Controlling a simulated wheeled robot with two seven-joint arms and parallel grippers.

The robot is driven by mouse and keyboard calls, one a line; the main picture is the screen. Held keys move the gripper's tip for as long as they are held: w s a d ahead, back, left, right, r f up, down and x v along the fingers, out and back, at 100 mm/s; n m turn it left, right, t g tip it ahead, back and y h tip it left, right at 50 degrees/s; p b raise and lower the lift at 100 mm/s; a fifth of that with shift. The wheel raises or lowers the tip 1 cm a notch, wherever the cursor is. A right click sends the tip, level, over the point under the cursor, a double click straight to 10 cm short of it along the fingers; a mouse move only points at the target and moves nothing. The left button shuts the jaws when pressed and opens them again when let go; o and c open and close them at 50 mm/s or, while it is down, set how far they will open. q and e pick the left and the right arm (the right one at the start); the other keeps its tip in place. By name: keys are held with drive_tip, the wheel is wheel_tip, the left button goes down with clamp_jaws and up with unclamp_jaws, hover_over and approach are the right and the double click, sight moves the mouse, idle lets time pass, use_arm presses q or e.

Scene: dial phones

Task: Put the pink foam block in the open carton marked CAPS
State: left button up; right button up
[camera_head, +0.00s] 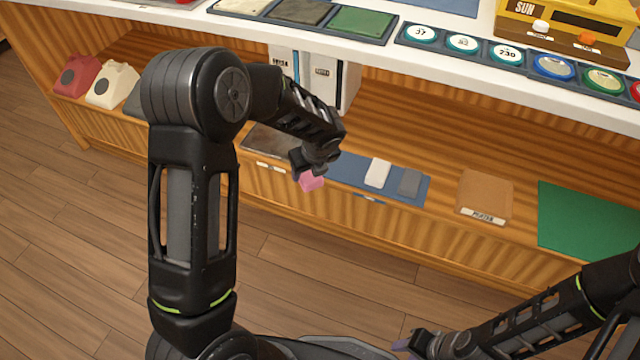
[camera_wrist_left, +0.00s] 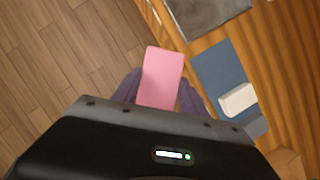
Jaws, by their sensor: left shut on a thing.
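The pink foam block (camera_head: 313,183) is held in my left gripper (camera_head: 308,172), in front of the lower shelf. In the left wrist view the block (camera_wrist_left: 162,72) sticks out between the two purple fingers, which are shut on it. The block is in the air, over the shelf's front edge. I cannot make out a carton marked CAPS in either view. My right gripper (camera_head: 415,345) is at the bottom edge of the head view, far from the block; its jaws are too unclear to read.
A blue mat (camera_head: 345,165) on the lower shelf holds a white block (camera_head: 377,173) and a grey block (camera_head: 410,182). A dark mat (camera_head: 262,140) lies left of it. A brown box (camera_head: 485,192) and green mat (camera_head: 585,222) are farther right. White binders (camera_head: 318,75) stand under the counter.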

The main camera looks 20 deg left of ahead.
use_arm(q)
drive_tip(key=s+d+r+n+g, duration=0.2)
drive_tip(key=s+d+r+n, duration=0.1)
drive_tip(key=d+r+n, duration=0.2)
drive_tip(key=s+d+r+n+g, duration=0.3)
drive_tip(key=s+d+r+n, duration=0.1)
drive_tip(key=r+n, duration=0.5)
drive_tip(key=shift+d+r+n, duration=0.35)
drive_tip(key=shift+d+n, duration=0.2)
drive_tip(key=shift+n, duration=0.05)
drive_tip(key=shift+s, duration=0.1)
